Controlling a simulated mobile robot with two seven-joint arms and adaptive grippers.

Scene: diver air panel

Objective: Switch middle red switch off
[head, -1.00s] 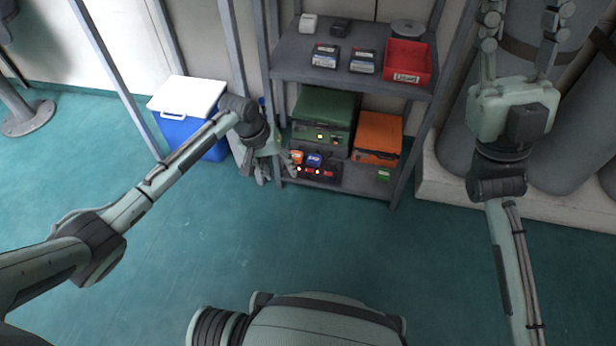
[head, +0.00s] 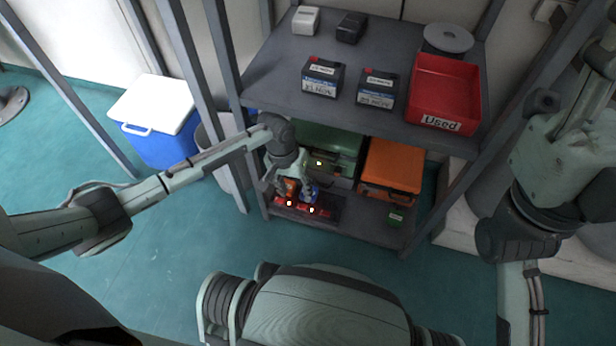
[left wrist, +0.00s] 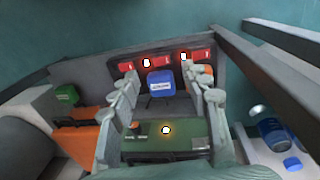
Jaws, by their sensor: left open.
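The dark panel with red switches (head: 328,212) sits on the lower shelf at its front left. In the left wrist view three red switches show in a row: one at the left (left wrist: 125,68), the middle red switch (left wrist: 162,61) and one at the right (left wrist: 201,54). Glowing lights sit between them. My left gripper (head: 296,184) is open just above the panel. In the left wrist view its fingers (left wrist: 160,98) stand apart on both sides of a blue block (left wrist: 160,84), with the switches beyond. My right gripper (head: 598,85) is partly cut off at the upper right.
The upper shelf (head: 275,85) overhangs, with batteries and a red bin (head: 445,85). A green case (head: 335,140) and an orange case (head: 393,165) stand behind the panel. Shelf posts are close to my left arm. A blue cooler (head: 160,145) stands left. The floor in front is clear.

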